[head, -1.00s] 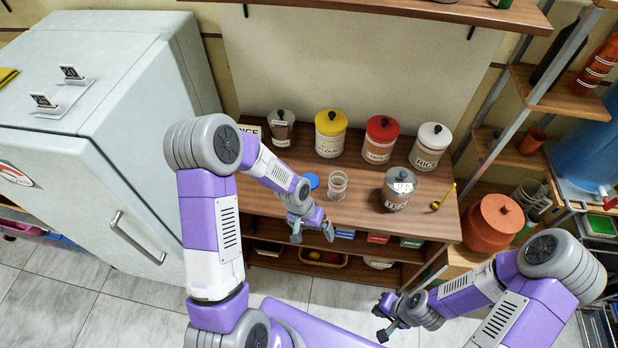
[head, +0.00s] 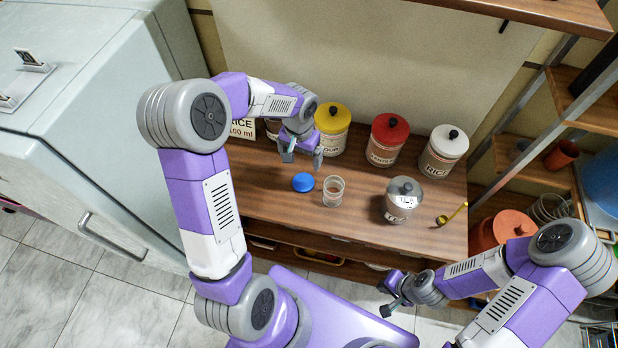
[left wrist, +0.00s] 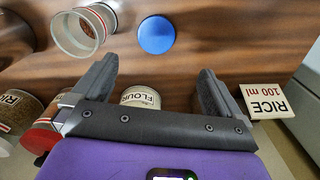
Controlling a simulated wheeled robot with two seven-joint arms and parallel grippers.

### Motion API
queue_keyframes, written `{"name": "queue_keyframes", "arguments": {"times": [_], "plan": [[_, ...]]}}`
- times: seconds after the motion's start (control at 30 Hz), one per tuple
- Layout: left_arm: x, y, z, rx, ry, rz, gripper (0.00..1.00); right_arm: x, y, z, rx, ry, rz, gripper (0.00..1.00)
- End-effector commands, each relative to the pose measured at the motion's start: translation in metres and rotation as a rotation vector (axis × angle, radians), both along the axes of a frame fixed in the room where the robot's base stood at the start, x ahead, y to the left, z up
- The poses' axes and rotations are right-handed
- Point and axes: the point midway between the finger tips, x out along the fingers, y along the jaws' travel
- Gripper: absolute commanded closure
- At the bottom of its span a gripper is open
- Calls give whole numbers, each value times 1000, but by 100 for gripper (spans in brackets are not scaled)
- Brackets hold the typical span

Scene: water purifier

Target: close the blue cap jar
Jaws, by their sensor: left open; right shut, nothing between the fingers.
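The open glass jar (head: 333,191) stands upright on the wooden counter with no lid on it. The blue cap (head: 303,182) lies on the counter just left of the jar, apart from it. In the left wrist view the jar (left wrist: 82,32) is at upper left and the blue cap (left wrist: 156,35) at top centre. My left gripper (head: 302,158) is open and empty, above the counter behind the cap. In the left wrist view its fingers (left wrist: 155,88) are spread, with the cap beyond them. My right gripper (head: 384,299) is shut and empty, in front of the counter at lower right.
Canisters with yellow (head: 333,120), red (head: 388,135) and white (head: 445,148) lids stand along the back. A grey-lidded tea jar (head: 402,199) stands right of the open jar, with a yellow-handled scoop (head: 452,214) beyond. A rice card (head: 243,128) is at back left.

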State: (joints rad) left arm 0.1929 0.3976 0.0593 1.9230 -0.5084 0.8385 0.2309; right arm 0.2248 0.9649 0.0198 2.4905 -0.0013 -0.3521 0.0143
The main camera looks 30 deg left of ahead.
Motion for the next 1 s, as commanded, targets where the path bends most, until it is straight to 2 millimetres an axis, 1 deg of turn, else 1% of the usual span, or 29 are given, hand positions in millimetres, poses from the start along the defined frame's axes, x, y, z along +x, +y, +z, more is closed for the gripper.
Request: {"name": "queue_keyframes", "arguments": {"times": [0.03,0.1,0.2,0.3,0.73,1.0], "plan": [[0,0,-14,0,0,0,0,0,0,-14,0,1,0,100],[0,0,-24,0,0,0,0,0,0,-24,0,1,0,100],[0,0,-36,-1,0,0,0,0,0,-36,0,1,0,100],[0,0,-44,-1,0,0,0,0,0,-43,0,0,0,100],[0,0,-45,-1,0,0,0,0,0,-43,0,0,0,100],[0,-1,-68,-1,1,-1,0,0,0,-49,0,0,0,100]]}}
